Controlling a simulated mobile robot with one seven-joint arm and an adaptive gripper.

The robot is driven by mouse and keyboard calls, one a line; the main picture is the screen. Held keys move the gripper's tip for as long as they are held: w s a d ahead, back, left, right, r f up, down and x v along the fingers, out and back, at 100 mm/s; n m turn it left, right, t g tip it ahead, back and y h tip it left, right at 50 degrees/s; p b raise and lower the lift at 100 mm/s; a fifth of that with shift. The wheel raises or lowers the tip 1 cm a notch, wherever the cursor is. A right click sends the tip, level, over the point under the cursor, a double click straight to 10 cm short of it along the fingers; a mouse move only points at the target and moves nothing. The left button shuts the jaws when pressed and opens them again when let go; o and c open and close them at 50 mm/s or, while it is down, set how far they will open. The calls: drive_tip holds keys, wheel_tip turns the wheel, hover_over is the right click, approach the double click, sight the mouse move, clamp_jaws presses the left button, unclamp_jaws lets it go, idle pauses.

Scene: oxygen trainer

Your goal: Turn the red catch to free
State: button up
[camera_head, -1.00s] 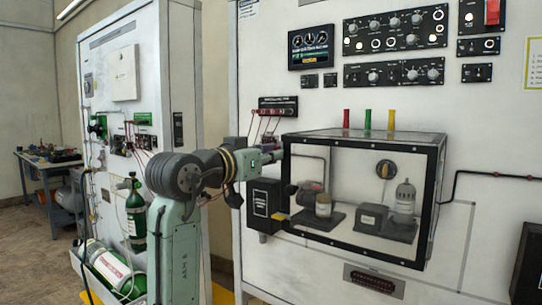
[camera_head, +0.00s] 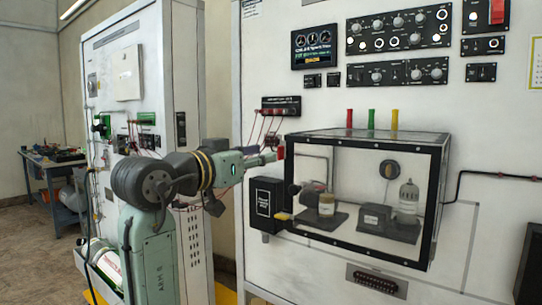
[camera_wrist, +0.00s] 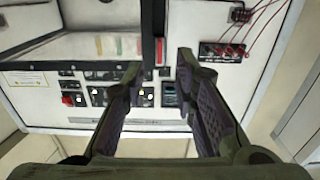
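A small red piece (camera_head: 281,152), which looks like the red catch, sits at the upper left edge of the clear box with a black frame (camera_head: 362,138). It also shows in the wrist view as a small upright red bar (camera_wrist: 160,51) beside the dark frame edge. My gripper (camera_head: 270,157) is close to it, on its left in the head view. In the wrist view my gripper (camera_wrist: 159,64) is open, with the red bar seen between and beyond its two fingers. Contact cannot be told. The catch's turned position is too small to read.
Red (camera_head: 349,118), green (camera_head: 371,119) and yellow (camera_head: 394,119) tabs stand on the box top. A socket strip with red leads (camera_head: 281,106) is above my gripper. A black box (camera_head: 267,204) is below it. Control panels (camera_head: 398,31) are higher up.

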drive_tip(key=v, duration=0.6)
drive_tip(key=shift+s+a, duration=0.2)
drive_tip(key=shift+s, duration=0.05)
